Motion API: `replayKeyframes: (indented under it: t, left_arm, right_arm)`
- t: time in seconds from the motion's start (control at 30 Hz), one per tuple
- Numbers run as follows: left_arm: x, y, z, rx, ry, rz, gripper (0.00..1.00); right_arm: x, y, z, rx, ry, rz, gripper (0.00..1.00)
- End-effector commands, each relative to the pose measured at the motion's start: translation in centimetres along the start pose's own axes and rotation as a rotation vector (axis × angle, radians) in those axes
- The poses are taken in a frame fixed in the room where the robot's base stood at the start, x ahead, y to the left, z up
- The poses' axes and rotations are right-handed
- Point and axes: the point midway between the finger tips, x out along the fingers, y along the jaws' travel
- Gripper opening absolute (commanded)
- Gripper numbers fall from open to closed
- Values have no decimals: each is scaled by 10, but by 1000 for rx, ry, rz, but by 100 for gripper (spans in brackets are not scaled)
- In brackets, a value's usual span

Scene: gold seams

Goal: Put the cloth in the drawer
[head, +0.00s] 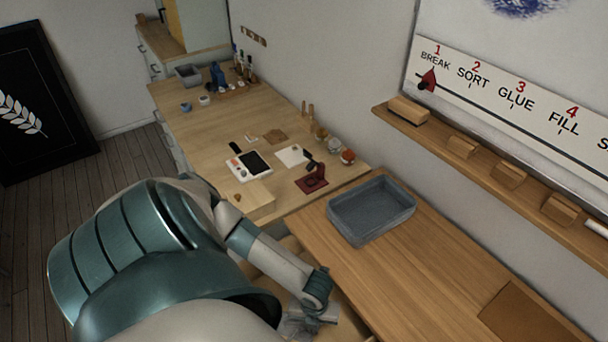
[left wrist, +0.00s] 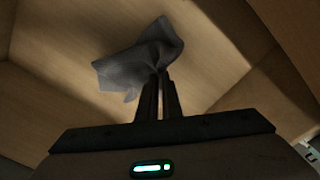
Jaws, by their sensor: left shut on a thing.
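The cloth (left wrist: 140,62) is grey and crumpled. In the left wrist view it hangs bunched from the fingertips of my left gripper (left wrist: 158,88), which is shut on it. Pale wooden boards of the drawer (left wrist: 60,85) surround the gripper and cloth; whether the cloth touches the bottom I cannot tell. In the head view, my left gripper (head: 310,318) is low at the front edge of the wooden counter, with the drawer mostly hidden behind my arm. My right gripper is in neither view.
A grey-blue tray (head: 372,208) stands on the counter (head: 440,270) beside the wall. A further worktop holds a scale (head: 250,164), a dark red stand (head: 312,180), jars and bottles. A shelf with wooden blocks (head: 508,174) runs along the right wall.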

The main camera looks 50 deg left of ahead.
Motion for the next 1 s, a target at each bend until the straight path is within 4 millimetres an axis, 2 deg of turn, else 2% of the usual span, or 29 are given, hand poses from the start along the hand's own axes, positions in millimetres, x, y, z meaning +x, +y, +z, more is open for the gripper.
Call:
replayKeyframes:
  t: [0.4, 0.5, 0.57, 0.87, 1.0]
  left_arm:
    - [4, -2, -4, 0, 0, 1, 0]
    - [4, -2, -4, 0, 0, 1, 27]
    - [4, -3, -4, 0, 0, 1, 39]
    - [3, -3, -4, 0, 0, 1, 39]
    - [-4, -4, -6, 0, 1, 1, 39]
  right_arm:
    - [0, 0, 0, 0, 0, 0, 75]
    - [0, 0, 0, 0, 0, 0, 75]
    - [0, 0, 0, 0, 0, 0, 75]
    - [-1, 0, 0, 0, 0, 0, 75]
    - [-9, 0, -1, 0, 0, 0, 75]
